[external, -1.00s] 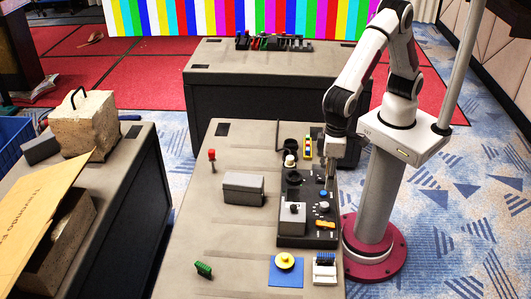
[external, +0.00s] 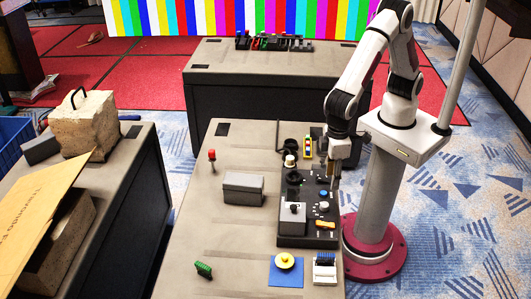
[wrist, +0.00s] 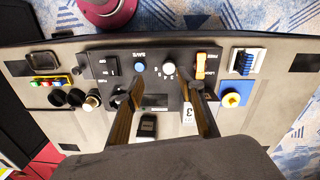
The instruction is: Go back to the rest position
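My gripper (external: 334,184) points down just above the right edge of the black control panel (external: 306,242). In the wrist view my gripper (wrist: 160,84) has its two fingers well apart, with nothing between them but the panel below. The panel carries a blue round button (wrist: 139,67), a white knob (wrist: 169,67), an orange switch (wrist: 201,66) and a black joystick on a grey box (external: 293,215). The fingers hide parts of the panel in the wrist view. I see no contact between the fingers and the panel.
A grey box (external: 243,188) and a red-topped switch (external: 212,156) stand left of the panel. A yellow button on a blue plate (external: 285,261) and a white block with blue connectors (external: 325,268) lie in front. The desk's left part is mostly clear.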

